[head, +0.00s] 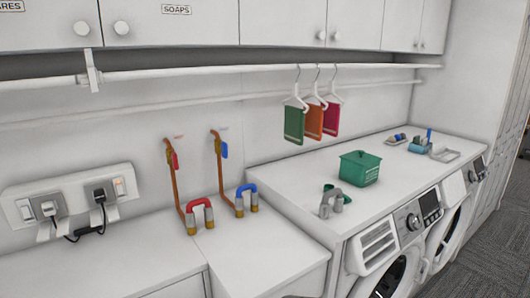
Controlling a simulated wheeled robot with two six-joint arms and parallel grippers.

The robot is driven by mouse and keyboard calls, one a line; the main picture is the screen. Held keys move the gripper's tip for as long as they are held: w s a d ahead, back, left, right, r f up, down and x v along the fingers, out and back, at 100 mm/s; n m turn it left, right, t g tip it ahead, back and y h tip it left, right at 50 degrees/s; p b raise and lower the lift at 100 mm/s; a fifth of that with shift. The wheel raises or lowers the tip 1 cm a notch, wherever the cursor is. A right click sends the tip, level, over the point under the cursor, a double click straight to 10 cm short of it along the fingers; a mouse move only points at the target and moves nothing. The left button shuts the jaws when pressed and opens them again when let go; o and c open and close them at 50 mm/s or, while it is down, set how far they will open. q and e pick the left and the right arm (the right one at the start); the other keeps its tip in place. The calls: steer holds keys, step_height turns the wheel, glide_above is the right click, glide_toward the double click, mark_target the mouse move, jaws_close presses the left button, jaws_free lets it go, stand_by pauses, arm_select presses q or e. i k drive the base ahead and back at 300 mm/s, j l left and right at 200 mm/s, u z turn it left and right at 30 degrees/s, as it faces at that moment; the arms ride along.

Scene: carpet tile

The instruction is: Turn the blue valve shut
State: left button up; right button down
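The blue valve is a small blue lever (225,150) near the top of the right-hand copper pipe (219,172) on the back wall. The lever hangs down, roughly in line with the pipe. A blue curved hose end (247,188) with brass fittings sits at the foot of this pipe. To its left, a second copper pipe (177,190) has a red lever (174,161), also hanging down, and a red curved hose end (199,202) at its foot. Neither of my grippers is in the head view.
A white counter (290,180) over the washing machines (385,280) holds a green basket (359,168) and a grey and green item (334,200). Coloured cloths (314,121) hang from a rail (215,70). Plugs (101,195) sit in a socket panel at left.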

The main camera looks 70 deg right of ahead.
mark_target(224, 147)
steer(key=z, duration=1.8)
